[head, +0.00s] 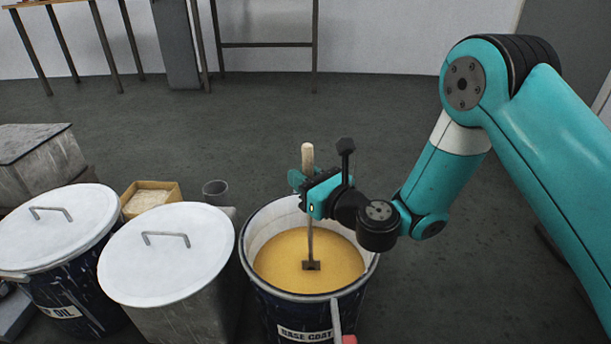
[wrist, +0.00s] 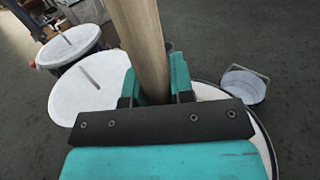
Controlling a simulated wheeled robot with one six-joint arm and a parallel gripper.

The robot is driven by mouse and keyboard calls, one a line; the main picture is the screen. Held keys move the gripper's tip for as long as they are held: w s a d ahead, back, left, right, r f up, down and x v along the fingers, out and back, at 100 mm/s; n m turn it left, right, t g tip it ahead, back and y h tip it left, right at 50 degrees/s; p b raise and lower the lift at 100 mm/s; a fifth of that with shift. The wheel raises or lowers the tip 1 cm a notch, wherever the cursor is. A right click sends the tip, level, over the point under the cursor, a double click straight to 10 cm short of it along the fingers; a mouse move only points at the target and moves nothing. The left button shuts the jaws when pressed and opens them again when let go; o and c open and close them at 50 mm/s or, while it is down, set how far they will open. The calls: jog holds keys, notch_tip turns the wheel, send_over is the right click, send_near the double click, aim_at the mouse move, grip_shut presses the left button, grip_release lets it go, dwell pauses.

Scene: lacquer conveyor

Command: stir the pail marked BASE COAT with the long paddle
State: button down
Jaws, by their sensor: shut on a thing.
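The pail marked BASE COAT (head: 305,334) stands open in the lower middle of the head view, filled with ochre liquid (head: 285,258). The long paddle (head: 308,160) has a pale wooden handle, a thin shaft and a small dark piece at the liquid's surface. It stands nearly upright inside the pail. What lies below the surface is hidden. My gripper (head: 306,186) is shut on the paddle's handle above the pail. In the wrist view the wooden handle (wrist: 140,40) rises between the two teal fingers, and part of the pail's rim (wrist: 262,135) shows.
Two drums with white lids (head: 168,250) (head: 55,225) stand left of the pail. A grey bin (head: 35,165) is at far left.

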notch_tip(320, 180, up, 25)
jog(key=p, duration=2.6)
jog(key=shift+w+a+p, duration=0.3)
jog(key=shift+w+a, duration=0.1)
jog(key=shift+w, duration=0.05)
notch_tip(320, 180, up, 5)
jog(key=p, duration=0.5)
